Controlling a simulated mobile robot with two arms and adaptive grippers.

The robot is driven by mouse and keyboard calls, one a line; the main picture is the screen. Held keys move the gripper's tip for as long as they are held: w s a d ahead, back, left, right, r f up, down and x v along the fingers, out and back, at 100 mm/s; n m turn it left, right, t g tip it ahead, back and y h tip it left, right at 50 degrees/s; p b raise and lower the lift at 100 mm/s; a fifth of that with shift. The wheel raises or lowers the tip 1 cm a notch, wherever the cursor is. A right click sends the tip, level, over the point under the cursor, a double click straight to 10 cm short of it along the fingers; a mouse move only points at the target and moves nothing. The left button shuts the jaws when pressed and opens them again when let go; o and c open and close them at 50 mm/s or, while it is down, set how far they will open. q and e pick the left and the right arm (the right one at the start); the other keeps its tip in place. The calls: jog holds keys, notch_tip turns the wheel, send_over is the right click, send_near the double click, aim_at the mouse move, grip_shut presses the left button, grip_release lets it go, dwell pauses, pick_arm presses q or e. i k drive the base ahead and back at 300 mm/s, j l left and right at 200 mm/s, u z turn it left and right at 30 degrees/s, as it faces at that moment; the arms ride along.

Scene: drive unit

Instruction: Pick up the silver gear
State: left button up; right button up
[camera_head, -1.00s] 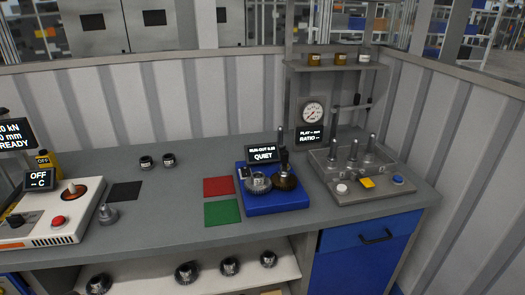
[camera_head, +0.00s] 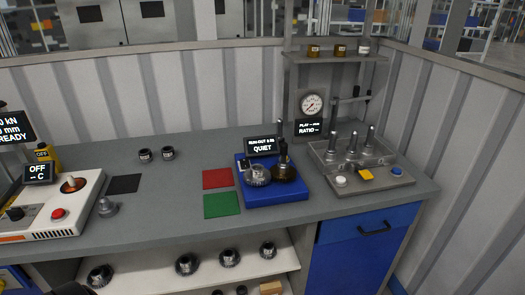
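A silver gear (camera_head: 258,175) sits on the left post of the blue run-out fixture (camera_head: 275,194), next to a dark bronze gear (camera_head: 284,171). More silver gears lie on the lower shelf: one at the left (camera_head: 100,274), one in the middle (camera_head: 187,264), one right of it (camera_head: 229,257) and a smaller one at the right (camera_head: 267,249). I cannot tell which one the task means. A dark shape cuts into the bottom left edge; I cannot tell what it is. Neither gripper can be made out.
The bench (camera_head: 160,215) carries a white heater unit (camera_head: 80,208) at left, a grey cone-shaped part (camera_head: 106,208), two small dark rings, red (camera_head: 217,179) and green (camera_head: 222,205) pads, and a grey gear station (camera_head: 358,170) at right. The bench's middle front is clear.

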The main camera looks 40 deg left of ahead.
aim_at(253, 176)
jog(key=i+l+u, duration=0.1)
jog(key=i+u, duration=0.15)
jog(key=i, duration=0.15)
jog(key=i+l+u, duration=0.25)
jog(key=i, duration=0.2)
jog(key=j, duration=0.1)
